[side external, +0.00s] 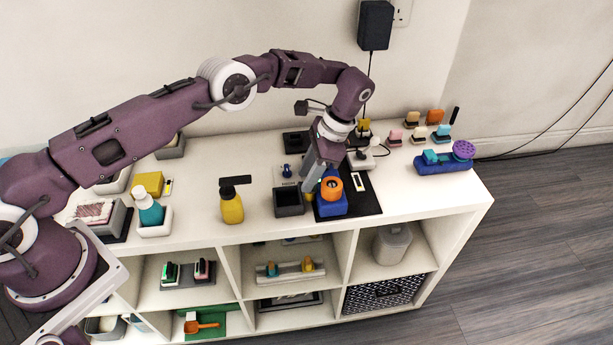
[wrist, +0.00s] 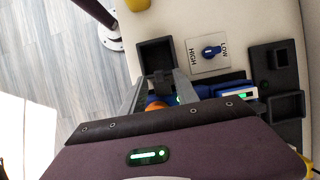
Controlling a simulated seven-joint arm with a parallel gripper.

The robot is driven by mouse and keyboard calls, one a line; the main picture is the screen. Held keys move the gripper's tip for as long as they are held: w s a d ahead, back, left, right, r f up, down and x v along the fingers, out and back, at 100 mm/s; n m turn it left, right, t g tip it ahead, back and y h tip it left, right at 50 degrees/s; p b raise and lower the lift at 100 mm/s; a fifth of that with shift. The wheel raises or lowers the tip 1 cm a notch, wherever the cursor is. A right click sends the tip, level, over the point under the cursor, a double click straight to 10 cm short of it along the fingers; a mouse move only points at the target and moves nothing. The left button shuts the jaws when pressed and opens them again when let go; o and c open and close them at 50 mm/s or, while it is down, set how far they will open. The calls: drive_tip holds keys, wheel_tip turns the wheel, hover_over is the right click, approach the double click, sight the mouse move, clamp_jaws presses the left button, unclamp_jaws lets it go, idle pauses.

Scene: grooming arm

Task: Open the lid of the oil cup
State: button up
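An orange ring-shaped piece (side external: 331,188) sits on a blue base (side external: 332,207) on a black mat (side external: 366,202). It looks like the oil cup, but I cannot tell its lid apart for certain. My gripper (side external: 308,186) points down just left of the orange piece, close to it. In the wrist view my gripper (wrist: 158,84) has its two fingers apart, with a bit of the orange piece (wrist: 156,103) showing between them near the palm. The blue base (wrist: 203,91) is partly hidden by the right finger and palm. Contact cannot be told.
An open black box (side external: 289,203) stands left of the blue base. A yellow bottle (side external: 232,206) stands farther left. A HIGH/LOW dial (wrist: 210,52) is nearby. Shelf space between bottle and box is clear.

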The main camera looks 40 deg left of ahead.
wheel_tip(320, 180, up, 9)
drive_tip(key=shift+w+d, duration=0.25)
drive_tip(key=shift+d, duration=0.05)
drive_tip(key=shift+a+f, duration=0.1)
drive_tip(key=shift+f, duration=0.1)
drive_tip(key=shift+c, duration=0.5)
drive_tip(key=s+a+f+n+g+h, duration=0.45)
drive_tip(key=f+h, duration=0.35)
drive_tip(key=h, duration=0.3)
drive_tip(key=w+a+n+t+h, duration=0.1)
drive_tip(key=a+n+t+h, duration=0.1)
drive_tip(key=a+f+n+t+h, duration=0.1)
drive_tip(key=a+n+t+h, duration=0.1)
drive_tip(key=w+a+n+t+h, duration=0.1)
drive_tip(key=n+t+h, duration=0.1)
drive_tip(key=n+h, duration=0.1)
drive_tip(key=shift+w+a+f+t, duration=0.2)
drive_tip(key=shift+w+a+t, duration=0.15)
drive_tip(key=shift+a, duration=0.05)
drive_tip(key=shift+w+d+f, duration=0.1)
drive_tip(key=shift+w+d, duration=0.05)
drive_tip(key=shift+d, duration=0.1)
drive_tip(key=x, duration=0.6)
drive_tip(key=shift+w, duration=0.1)
clamp_jaws()
